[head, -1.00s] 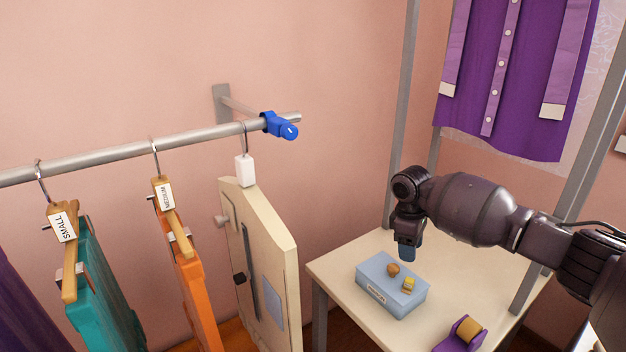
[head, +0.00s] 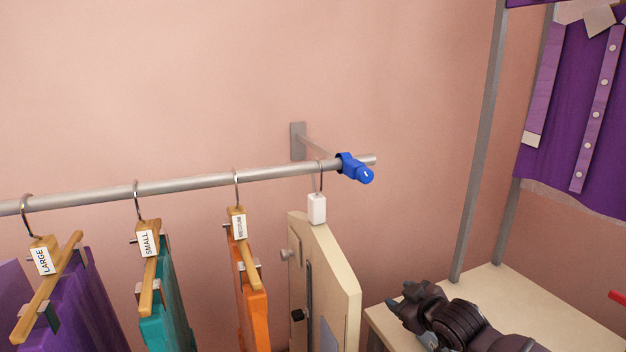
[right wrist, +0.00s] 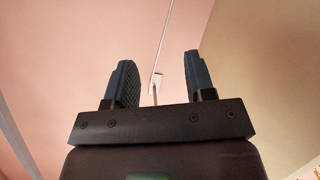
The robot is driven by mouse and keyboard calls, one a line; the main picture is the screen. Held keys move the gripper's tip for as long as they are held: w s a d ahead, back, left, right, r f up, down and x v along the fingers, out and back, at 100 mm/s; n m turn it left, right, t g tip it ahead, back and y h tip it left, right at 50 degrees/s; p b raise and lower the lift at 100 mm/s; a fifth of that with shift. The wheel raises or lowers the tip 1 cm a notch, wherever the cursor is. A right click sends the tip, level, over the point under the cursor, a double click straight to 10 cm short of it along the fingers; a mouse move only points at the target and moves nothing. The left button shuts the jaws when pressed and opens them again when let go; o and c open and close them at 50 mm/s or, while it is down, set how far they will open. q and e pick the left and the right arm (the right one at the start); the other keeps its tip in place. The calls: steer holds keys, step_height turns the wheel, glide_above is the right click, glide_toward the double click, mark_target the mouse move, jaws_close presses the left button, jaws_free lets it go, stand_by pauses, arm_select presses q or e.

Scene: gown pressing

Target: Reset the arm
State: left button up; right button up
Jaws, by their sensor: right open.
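My right gripper (head: 408,318) is low at the bottom right of the head view, in front of the pale table. In the right wrist view my right gripper (right wrist: 158,80) has its two dark blue fingers wide apart, with nothing between them. Beyond the fingers are the pink wall and a thin rail with a small white piece, out of reach. My left gripper is not in view.
A metal rail (head: 190,184) carries hangers with purple, teal (head: 166,325) and orange (head: 253,310) garments and a cream board (head: 335,262). A blue clamp (head: 355,167) sits near its end. The pale table (head: 500,283) stands at right, below a purple gown (head: 570,110).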

steer(key=s+d+f+m+h, duration=0.1)
steer(key=s+d+f+m, duration=0.1)
steer(key=s+f, duration=0.4)
steer(key=s+d+f+m+h, duration=0.2)
steer(key=s+f, duration=0.5)
steer(key=s, duration=0.9)
steer(key=s+d+f+m+g+h, duration=0.1)
steer(key=s+d+f+m+h, duration=0.1)
steer(key=s+d+f+m, duration=0.2)
steer(key=s+f, duration=0.3)
steer(key=s, duration=0.4)
steer(key=shift+s+f, duration=0.15)
steer(key=shift+s, duration=0.25)
steer(key=shift+a, duration=0.1)
